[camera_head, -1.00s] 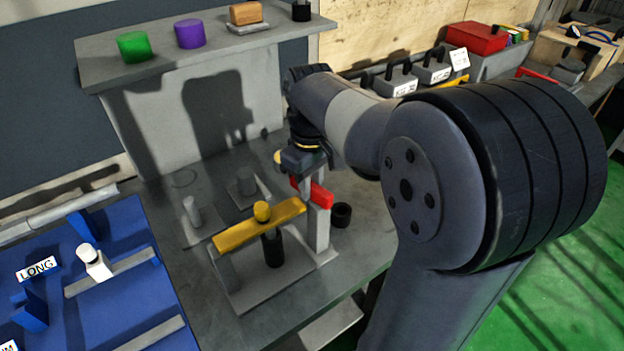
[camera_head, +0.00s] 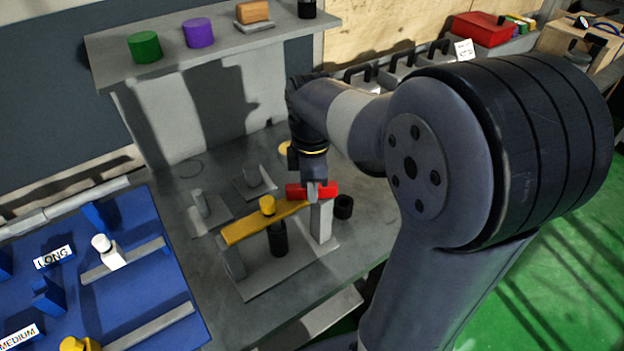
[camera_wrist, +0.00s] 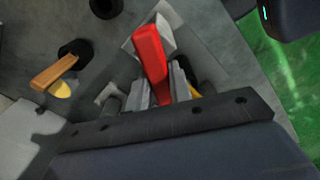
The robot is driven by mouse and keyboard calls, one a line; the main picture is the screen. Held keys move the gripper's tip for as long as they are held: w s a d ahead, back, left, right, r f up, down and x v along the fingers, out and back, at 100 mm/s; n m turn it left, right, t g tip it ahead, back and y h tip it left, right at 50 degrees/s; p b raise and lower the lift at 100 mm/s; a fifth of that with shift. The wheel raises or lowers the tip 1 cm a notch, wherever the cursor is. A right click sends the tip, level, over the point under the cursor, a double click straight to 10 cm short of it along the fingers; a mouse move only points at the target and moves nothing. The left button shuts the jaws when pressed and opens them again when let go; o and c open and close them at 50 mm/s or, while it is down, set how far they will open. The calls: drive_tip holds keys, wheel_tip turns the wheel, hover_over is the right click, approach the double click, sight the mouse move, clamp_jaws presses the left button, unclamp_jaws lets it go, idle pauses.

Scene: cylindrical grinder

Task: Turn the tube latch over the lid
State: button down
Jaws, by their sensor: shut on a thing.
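The red latch (camera_head: 328,189) sits at the top of a grey upright post (camera_head: 321,220). Its left end lies at the right end of a yellow bar (camera_head: 240,230) with a yellow knob, which I take for the lid; whether they touch I cannot tell. A black cylinder (camera_head: 278,240) stands under the bar. My gripper (camera_head: 312,192) points down and is shut on the red latch. In the wrist view the latch (camera_wrist: 150,60) runs up from between my fingers (camera_wrist: 165,88), and only a sliver of the yellow bar (camera_wrist: 194,92) shows.
A black ring (camera_head: 343,207) stands right of the post. Grey pegs on plates (camera_head: 255,178) stand behind the bar. A shelf (camera_head: 170,72) with green and purple cylinders is at the back. A blue board (camera_head: 130,270) with labelled fittings lies at the left.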

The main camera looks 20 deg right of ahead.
drive_tip(key=shift+s+n, duration=0.1)
drive_tip(key=shift+n, duration=0.5)
drive_tip(key=c, duration=1.3)
unclamp_jaws()
wheel_tip(320, 180, up, 11)
drive_tip(key=shift+f, duration=0.1)
